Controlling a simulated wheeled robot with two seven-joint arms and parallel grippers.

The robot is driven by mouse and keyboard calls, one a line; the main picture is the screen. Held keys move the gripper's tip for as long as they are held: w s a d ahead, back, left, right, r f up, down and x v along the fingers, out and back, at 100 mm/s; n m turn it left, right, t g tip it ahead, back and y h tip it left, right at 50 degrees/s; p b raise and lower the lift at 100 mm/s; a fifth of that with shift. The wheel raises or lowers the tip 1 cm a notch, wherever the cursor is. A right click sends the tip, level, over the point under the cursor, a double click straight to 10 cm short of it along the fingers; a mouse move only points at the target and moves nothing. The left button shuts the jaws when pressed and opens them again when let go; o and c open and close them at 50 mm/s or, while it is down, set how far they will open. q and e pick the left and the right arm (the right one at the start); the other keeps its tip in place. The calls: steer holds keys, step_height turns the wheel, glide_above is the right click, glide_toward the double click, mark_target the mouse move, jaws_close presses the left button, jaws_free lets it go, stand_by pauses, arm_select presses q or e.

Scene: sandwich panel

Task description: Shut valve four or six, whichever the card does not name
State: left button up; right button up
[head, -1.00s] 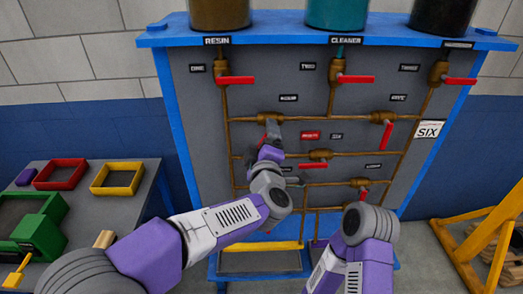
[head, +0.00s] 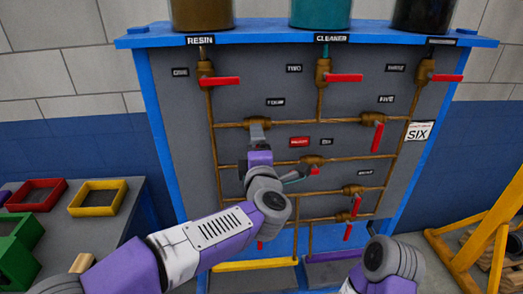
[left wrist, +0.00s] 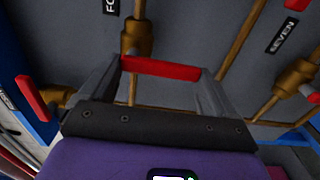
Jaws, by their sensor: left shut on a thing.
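The card (head: 418,131) on the panel's right side reads SIX. Valve four (head: 257,122) is a brass valve on a horizontal pipe, below its label. My left gripper (head: 257,135) is in front of it and hides its handle in the head view. In the left wrist view my left gripper (left wrist: 160,85) is shut on the red handle (left wrist: 160,68) of valve four, which lies across the pipe. Valve six (head: 313,159) is lower right, its red handle (head: 316,171) partly hidden by my arm. My right gripper is out of view; only my right arm shows, low right.
Valve five's red handle (head: 378,138) and valve seven's red handle (head: 356,206) hang downward nearby. A table with a red frame (head: 38,194) and a yellow frame (head: 98,197) stands left. A yellow stand (head: 478,240) is at right.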

arm_select(q)
steer(key=o, duration=1.2)
steer(key=shift+s, duration=0.1)
steer(key=s, duration=0.7)
steer(key=shift+s+d, duration=0.2)
steer(key=shift+s, duration=0.05)
